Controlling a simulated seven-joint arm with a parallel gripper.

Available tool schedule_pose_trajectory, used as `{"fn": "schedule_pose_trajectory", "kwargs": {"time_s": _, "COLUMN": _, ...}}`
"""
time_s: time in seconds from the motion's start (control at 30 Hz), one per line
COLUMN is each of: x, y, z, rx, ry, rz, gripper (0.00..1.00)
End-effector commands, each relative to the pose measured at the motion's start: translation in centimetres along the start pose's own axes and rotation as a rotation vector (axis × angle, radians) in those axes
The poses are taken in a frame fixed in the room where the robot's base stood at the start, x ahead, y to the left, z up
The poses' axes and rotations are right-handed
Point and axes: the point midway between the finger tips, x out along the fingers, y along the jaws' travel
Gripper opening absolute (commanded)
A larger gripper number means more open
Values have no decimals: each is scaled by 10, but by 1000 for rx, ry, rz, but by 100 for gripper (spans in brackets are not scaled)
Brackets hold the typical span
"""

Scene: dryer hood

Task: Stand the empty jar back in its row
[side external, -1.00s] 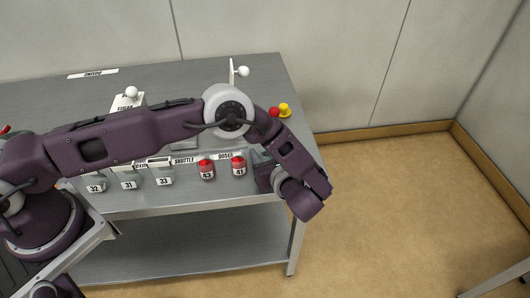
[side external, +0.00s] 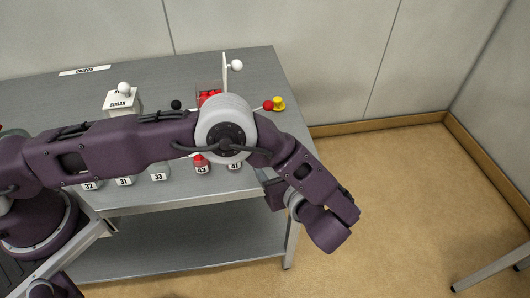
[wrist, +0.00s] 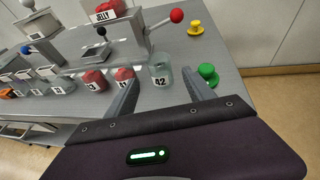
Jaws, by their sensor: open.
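A clear, empty-looking jar marked 42 (wrist: 160,71) stands upright on the grey table in the wrist view, at the right end of the jars. My gripper (wrist: 162,80) is open, with one finger to each side of this jar in the picture. I cannot tell whether the fingers reach around it or touch it. Red-filled jar 41 (wrist: 124,78) and red-filled jar 43 (wrist: 95,80) stand to its left. In the side view these are jar 41 (side external: 234,166) and jar 43 (side external: 202,167); my arm hides jar 42 there.
A green knob (wrist: 208,75) stands close right of jar 42, a yellow one (wrist: 196,27) behind. A red-ball lever (wrist: 176,16) rises beside the JELLY box (wrist: 104,13). Clear jars 33 (side external: 160,173), 31 (side external: 125,179) and 32 (side external: 90,185) stand further left.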

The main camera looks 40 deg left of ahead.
Motion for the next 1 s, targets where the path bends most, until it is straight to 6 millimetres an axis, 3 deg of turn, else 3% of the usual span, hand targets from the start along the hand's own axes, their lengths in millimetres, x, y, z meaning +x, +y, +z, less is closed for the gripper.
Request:
{"fn": "schedule_pose_trajectory", "kwargs": {"time_s": 0.13, "x": -15, "y": 0, "z": 0, "rx": 0, "ry": 0, "rz": 0, "gripper": 62}}
{"fn": "schedule_pose_trajectory", "kwargs": {"time_s": 0.4, "x": -17, "y": 0, "z": 5, "rx": -9, "ry": 7, "rz": 6, "gripper": 62}}
{"fn": "schedule_pose_trajectory", "kwargs": {"time_s": 0.47, "x": -16, "y": 0, "z": 21, "rx": -45, "ry": 34, "rz": 22, "gripper": 62}}
{"fn": "schedule_pose_trajectory", "kwargs": {"time_s": 0.57, "x": -12, "y": 8, "z": 78, "rx": -179, "ry": 129, "rz": 90, "gripper": 62}}
{"fn": "schedule_pose_trajectory", "kwargs": {"time_s": 0.67, "x": -8, "y": 40, "z": 147, "rx": -382, "ry": 250, "rz": 198, "gripper": 62}}
{"fn": "schedule_pose_trajectory", "kwargs": {"time_s": 0.8, "x": -11, "y": 116, "z": 227, "rx": -749, "ry": 420, "rz": 375, "gripper": 62}}
{"fn": "schedule_pose_trajectory", "kwargs": {"time_s": 0.9, "x": -25, "y": 181, "z": 261, "rx": -1066, "ry": 539, "rz": 511, "gripper": 62}}
{"fn": "schedule_pose_trajectory", "kwargs": {"time_s": 1.0, "x": -48, "y": 238, "z": 273, "rx": -1415, "ry": 657, "rz": 636, "gripper": 62}}
